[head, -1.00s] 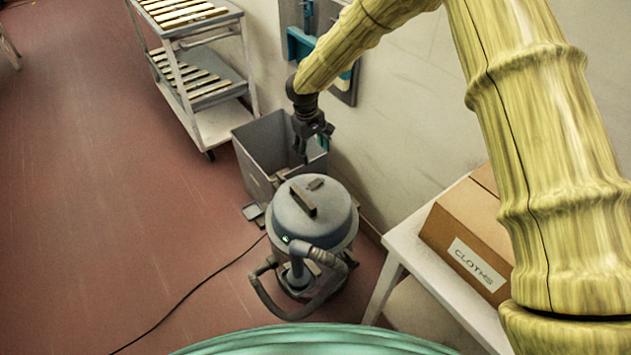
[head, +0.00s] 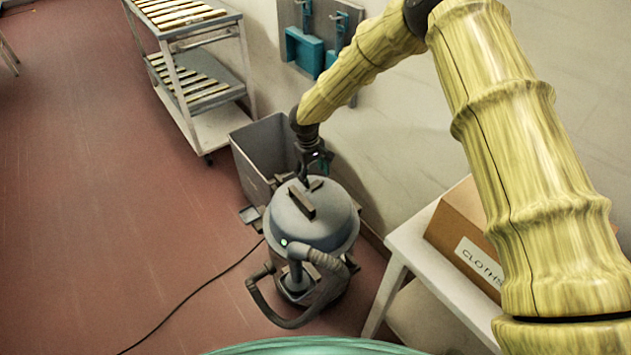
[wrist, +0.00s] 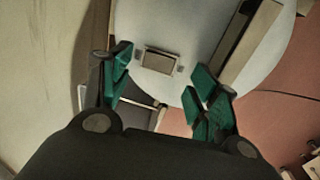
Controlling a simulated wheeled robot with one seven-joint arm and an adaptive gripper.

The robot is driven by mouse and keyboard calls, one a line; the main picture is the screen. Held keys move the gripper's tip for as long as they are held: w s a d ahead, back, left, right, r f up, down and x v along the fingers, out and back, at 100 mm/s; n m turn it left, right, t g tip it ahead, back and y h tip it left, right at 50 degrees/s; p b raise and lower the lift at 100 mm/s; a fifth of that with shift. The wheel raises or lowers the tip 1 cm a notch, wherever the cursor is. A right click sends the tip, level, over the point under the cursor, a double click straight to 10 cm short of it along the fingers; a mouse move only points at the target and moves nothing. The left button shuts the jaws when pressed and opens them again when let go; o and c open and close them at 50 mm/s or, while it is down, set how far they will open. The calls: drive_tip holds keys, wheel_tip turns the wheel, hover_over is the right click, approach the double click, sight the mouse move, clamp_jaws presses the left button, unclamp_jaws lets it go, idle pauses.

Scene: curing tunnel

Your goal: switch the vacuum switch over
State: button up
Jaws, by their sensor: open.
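The vacuum (head: 318,226) is a grey-blue drum with a domed lid, standing on the floor. Its switch (wrist: 160,60) is a small rectangular rocker in a dark frame on the pale lid; which way it is tipped I cannot tell. It also shows in the head view (head: 317,185), behind the dark handle bar (head: 301,201). My gripper (wrist: 163,76) is open and empty, with green fingertips. In the wrist view the switch appears between and slightly beyond the fingertips. The right fingertip lies near the handle; contact is unclear.
A grey bin (head: 258,150) stands behind the vacuum, close to the wall. A slatted rack (head: 210,115) is at the back left. A white table (head: 415,262) with a box of cloths (head: 468,225) stands at right. A black cable crosses the open red floor at left.

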sight(316, 185)
drive_tip(key=shift+w+d+f, duration=0.1)
drive_tip(key=shift+d+f, duration=0.05)
drive_tip(key=shift+f, duration=0.95)
drive_tip(key=shift+w+d+f, duration=0.1)
drive_tip(key=shift+f, duration=1)
